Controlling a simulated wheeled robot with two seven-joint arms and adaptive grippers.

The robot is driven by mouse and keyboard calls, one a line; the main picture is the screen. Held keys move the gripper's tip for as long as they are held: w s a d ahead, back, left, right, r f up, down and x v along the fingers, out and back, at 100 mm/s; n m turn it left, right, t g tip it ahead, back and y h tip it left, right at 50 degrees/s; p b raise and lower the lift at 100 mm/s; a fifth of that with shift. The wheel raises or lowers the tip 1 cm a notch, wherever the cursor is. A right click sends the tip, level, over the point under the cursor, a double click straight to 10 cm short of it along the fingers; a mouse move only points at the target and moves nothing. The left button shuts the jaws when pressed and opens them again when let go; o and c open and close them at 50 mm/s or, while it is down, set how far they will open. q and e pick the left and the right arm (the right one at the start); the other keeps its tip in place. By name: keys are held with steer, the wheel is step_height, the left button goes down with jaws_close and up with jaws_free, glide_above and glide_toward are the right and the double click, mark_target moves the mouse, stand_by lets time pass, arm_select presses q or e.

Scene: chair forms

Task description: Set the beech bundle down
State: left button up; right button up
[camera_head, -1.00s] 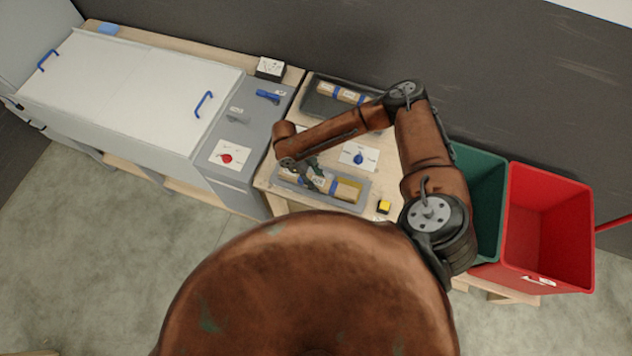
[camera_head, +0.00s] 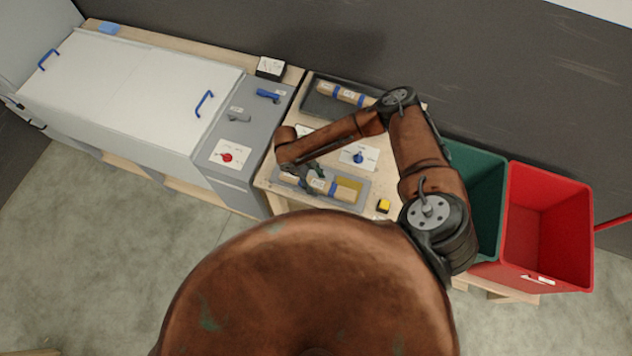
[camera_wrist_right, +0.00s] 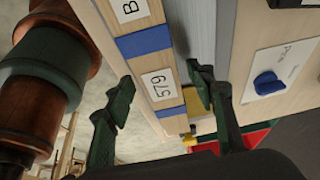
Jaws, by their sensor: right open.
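The beech bundle (camera_head: 345,190) is a pale wooden bundle with blue bands and white labels. It lies in the grey front tray (camera_head: 362,203) on the wooden bench. My right gripper (camera_head: 316,180) is over its left half. In the right wrist view the bundle (camera_wrist_right: 159,84) runs between the two dark green fingers of the gripper (camera_wrist_right: 162,92), with labels reading "B" and "579". The fingers stand apart, with gaps visible beside the bundle. My left gripper is not in view.
A dark back tray (camera_head: 317,101) holds another banded bundle (camera_head: 345,95). A white panel with a blue knob (camera_head: 358,157) lies between the trays. Green (camera_head: 481,185) and red (camera_head: 550,215) bins stand at the right.

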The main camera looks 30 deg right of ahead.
steer(key=shift+r, duration=0.15)
steer(key=b+v, duration=0.2)
steer(key=v, duration=0.9)
steer(key=shift+w+a+r, duration=0.15)
steer(key=shift+a+r, duration=0.05)
steer(key=shift+r, duration=0.15)
